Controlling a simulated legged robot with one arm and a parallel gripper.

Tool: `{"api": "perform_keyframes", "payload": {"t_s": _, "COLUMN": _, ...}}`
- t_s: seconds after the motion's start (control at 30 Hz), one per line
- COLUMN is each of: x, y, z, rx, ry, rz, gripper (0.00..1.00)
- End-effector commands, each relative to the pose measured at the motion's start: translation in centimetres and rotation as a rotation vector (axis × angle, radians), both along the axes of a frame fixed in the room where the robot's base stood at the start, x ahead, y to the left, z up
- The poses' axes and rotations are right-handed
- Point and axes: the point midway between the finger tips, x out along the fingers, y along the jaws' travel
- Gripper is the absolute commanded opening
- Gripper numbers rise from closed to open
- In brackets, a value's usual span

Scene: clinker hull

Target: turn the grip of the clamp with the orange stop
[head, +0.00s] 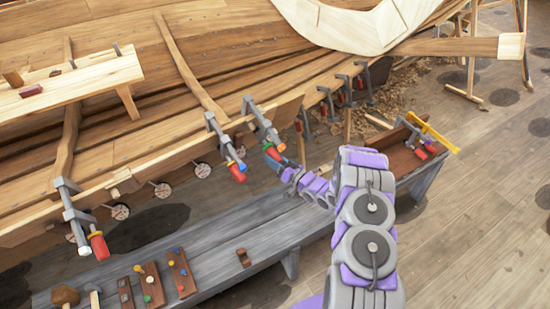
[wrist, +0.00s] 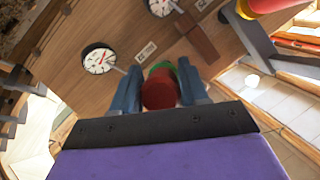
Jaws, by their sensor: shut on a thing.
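My gripper (head: 279,166) reaches up to this grip from the lower right. In the wrist view, the blue fingers of my gripper (wrist: 159,88) stand on both sides of the red grip (wrist: 158,92), shut on it. A green band (wrist: 160,67) shows behind the red end. The orange stop cannot be made out in the wrist view.
Another red-gripped clamp (head: 98,245) is far left. A grey bench (head: 215,250) with tools runs below.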

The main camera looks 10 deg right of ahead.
Motion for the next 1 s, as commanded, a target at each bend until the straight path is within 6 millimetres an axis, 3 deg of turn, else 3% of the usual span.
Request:
{"api": "perform_keyframes", "payload": {"t_s": 0.4, "x": -0.01, "y": -0.03, "z": 0.03, "rx": 0.155, "ry": 0.073, "rz": 0.065, "gripper": 0.13}}
{"api": "perform_keyframes", "payload": {"t_s": 0.9, "x": 0.00, "y": -0.04, "z": 0.02, "rx": 0.172, "ry": 0.082, "rz": 0.071, "gripper": 0.13}}
{"api": "perform_keyframes", "payload": {"t_s": 0.93, "x": 0.00, "y": -0.04, "z": 0.02, "rx": 0.172, "ry": 0.082, "rz": 0.071, "gripper": 0.47}}
{"api": "perform_keyframes", "payload": {"t_s": 1.0, "x": 0.00, "y": -0.03, "z": 0.02, "rx": 0.172, "ry": 0.082, "rz": 0.071, "gripper": 0.53}}
